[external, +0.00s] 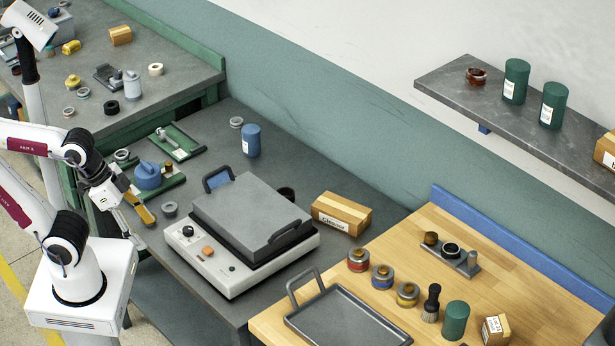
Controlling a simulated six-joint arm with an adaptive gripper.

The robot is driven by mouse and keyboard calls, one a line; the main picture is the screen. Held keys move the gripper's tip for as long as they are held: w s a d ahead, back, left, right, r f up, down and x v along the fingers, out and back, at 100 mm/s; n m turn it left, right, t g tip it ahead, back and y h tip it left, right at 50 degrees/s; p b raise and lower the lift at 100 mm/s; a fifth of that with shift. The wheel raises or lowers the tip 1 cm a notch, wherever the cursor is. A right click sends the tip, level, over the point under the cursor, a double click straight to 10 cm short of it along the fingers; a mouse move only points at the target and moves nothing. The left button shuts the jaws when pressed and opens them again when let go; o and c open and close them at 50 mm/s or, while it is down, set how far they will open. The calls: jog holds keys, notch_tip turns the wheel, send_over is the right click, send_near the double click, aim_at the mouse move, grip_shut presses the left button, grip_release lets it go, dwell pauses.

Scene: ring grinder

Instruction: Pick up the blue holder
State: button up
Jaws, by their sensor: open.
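A round blue piece with a raised grip, which looks like the blue holder (148,178), sits on a green base plate (172,190) on the dark grey bench. My gripper (138,224) is open and points down, in front of the blue piece and to its lower left. A gap shows between the gripper and the blue piece, and nothing shows between the fingers. A yellow-orange finger pad faces the camera. A blue cylinder with a white label (251,141) stands farther back on the same bench.
A small grey ring (170,209) lies right of my gripper. A grey-lidded machine (238,235) fills the bench's middle. A green fixture (177,142) lies behind the blue piece. A cardboard box (341,213) stands right of the machine. The bench's back strip is mostly clear.

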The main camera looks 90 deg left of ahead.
jog(key=shift+w, duration=0.15)
jog(key=w+a+r+t+y, duration=0.15)
jog(key=w+a, duration=0.25)
jog(key=w, duration=0.5)
jog(key=w+a+r+t+y, duration=0.1)
jog(key=w+a+r, duration=0.25)
jog(key=w, duration=0.65)
jog(key=m+t+h, duration=0.4)
jog(key=t+h, duration=0.1)
send_over(378, 269)
jog(key=s+a, duration=0.4)
jog(key=s, duration=0.2)
notch_tip(378, 269, down, 14)
jog(key=shift+s+f, duration=0.1)
jog(key=shift+f, duration=0.05)
jog(key=f, duration=0.2)
jog(key=w+f+h, duration=0.1)
jog(key=f, duration=0.1)
jog(key=d+f+h, duration=0.1)
jog(key=f, duration=0.1)
jog(key=shift+w+f+g, duration=0.15)
jog(key=shift+g, duration=0.1)
jog(key=shift+d+f+m+h, duration=0.15)
jog(key=shift+f+m+h, duration=0.15)
jog(key=shift+f+h, duration=0.15)
